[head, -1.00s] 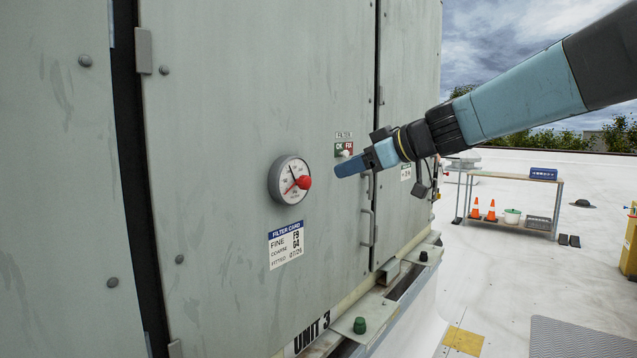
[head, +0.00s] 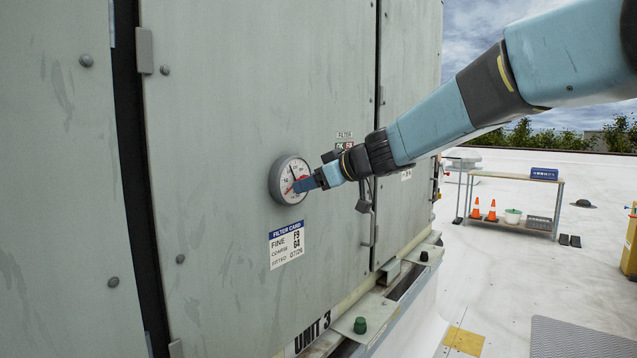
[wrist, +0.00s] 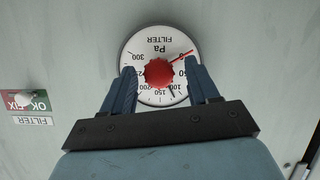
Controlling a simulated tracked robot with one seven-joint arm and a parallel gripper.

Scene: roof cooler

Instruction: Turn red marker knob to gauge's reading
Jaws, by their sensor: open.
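The round white gauge (head: 283,172) is on the grey door; it shows upside down in the wrist view (wrist: 150,38). Its red marker knob (wrist: 159,73) sits at the centre, with a red pointer toward the upper right in the wrist view, near the 0 mark. The thin black needle points up and slightly left in the head view and lies between 100 and 150 in the wrist view. My gripper (wrist: 160,70) is open, one finger on each side of the knob, with gaps visible. In the head view my gripper (head: 303,184) hides most of the knob.
A filter card (head: 286,244) is below the gauge. Open roof lies beyond, with a bench (head: 515,178).

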